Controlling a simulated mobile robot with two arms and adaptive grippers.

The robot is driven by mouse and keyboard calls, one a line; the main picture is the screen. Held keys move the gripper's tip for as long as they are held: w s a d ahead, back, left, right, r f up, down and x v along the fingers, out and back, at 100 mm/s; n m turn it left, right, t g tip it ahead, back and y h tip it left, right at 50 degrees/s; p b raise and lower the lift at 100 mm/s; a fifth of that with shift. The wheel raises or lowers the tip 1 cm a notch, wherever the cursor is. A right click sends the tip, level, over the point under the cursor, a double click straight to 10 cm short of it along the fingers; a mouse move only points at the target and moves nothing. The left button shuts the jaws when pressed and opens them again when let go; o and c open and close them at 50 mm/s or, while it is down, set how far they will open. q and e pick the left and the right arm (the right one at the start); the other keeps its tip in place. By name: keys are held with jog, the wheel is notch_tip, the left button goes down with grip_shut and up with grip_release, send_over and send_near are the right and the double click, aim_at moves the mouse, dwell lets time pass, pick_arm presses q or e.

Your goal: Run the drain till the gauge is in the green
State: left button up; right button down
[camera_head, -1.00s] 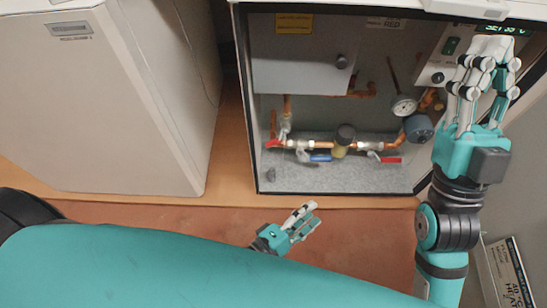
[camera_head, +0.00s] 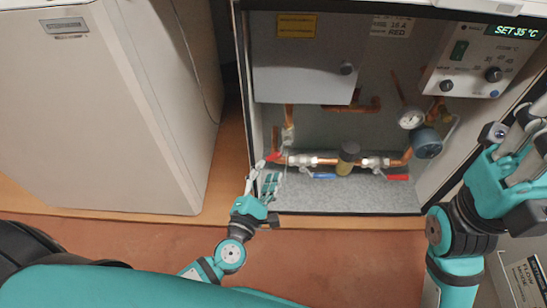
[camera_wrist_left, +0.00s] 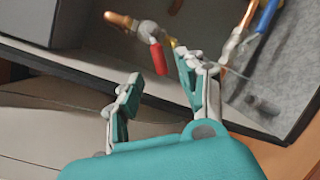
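The pressure gauge (camera_head: 410,118) is a small round dial at the right inside the open cabinet; its reading is too small to tell. A red-handled valve lever (camera_head: 273,157) sits at the left end of the copper pipe run, by a drop pipe. It also shows in the left wrist view (camera_wrist_left: 158,57), beyond the gap between my fingers. My left gripper (camera_head: 266,182) is open and empty, just below this lever; I see no clear contact. My right gripper (camera_head: 516,135) is at the right edge, partly cut off, beside the cabinet, with nothing visible in it.
A blue lever (camera_head: 322,176) and a second red lever (camera_head: 397,177) hang along the pipe, with a brass fitting (camera_head: 347,157) between. A dark vessel (camera_head: 427,142) is beside the gauge. The control panel (camera_head: 485,62) reads SET 35 °C. A beige cabinet (camera_head: 130,110) stands left.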

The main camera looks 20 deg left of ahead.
aim_at(272, 159)
pick_arm(q)
jog(key=w, duration=0.6)
jog(key=shift+w+d+b, duration=0.1)
jog(key=shift+b, duration=0.25)
jog(key=shift+c, duration=0.3)
grip_shut()
